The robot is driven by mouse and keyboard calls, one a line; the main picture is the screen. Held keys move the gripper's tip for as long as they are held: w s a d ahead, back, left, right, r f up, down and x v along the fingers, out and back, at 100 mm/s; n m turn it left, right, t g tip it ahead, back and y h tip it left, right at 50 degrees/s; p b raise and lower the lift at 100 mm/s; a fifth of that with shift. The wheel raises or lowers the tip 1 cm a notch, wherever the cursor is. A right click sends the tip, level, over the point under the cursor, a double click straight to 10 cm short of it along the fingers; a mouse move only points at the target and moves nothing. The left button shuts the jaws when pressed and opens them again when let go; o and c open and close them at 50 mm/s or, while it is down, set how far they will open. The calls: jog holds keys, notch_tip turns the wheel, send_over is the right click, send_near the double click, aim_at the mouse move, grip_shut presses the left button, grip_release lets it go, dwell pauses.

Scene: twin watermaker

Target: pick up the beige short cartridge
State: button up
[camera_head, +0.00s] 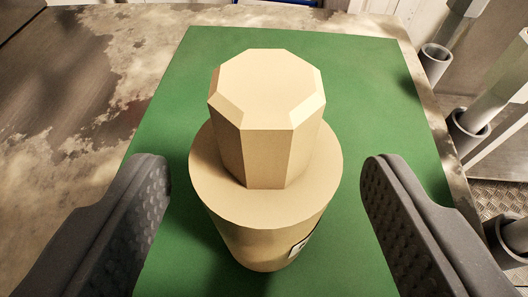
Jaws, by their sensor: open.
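The beige short cartridge (264,205) stands upright on a green mat (375,80) in the middle of the view. It has a round body with a wide flat shoulder and an octagonal cap on top. A small white label with dark marks shows at the lower right of its body. My gripper (266,180) is open, with one dark grey textured finger on each side of the cartridge. Green mat shows between each fingertip and the cartridge, so neither finger appears to touch it. The base of the cartridge is partly hidden below its shoulder.
The mat lies on a stained, worn metal table (75,110). Grey cups or pipe sockets (436,62) with pale pipes stand along the right side, beyond the mat. A blue object (275,2) shows at the top edge. The mat around the cartridge is clear.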

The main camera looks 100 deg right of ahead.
jog(key=shift+b+x, duration=0.4)
jog(key=shift+x, duration=1.65)
jog(key=shift+r, duration=0.1)
jog(key=c, duration=1.1)
jog(key=shift+r, duration=0.1)
jog(key=shift+c, duration=0.2)
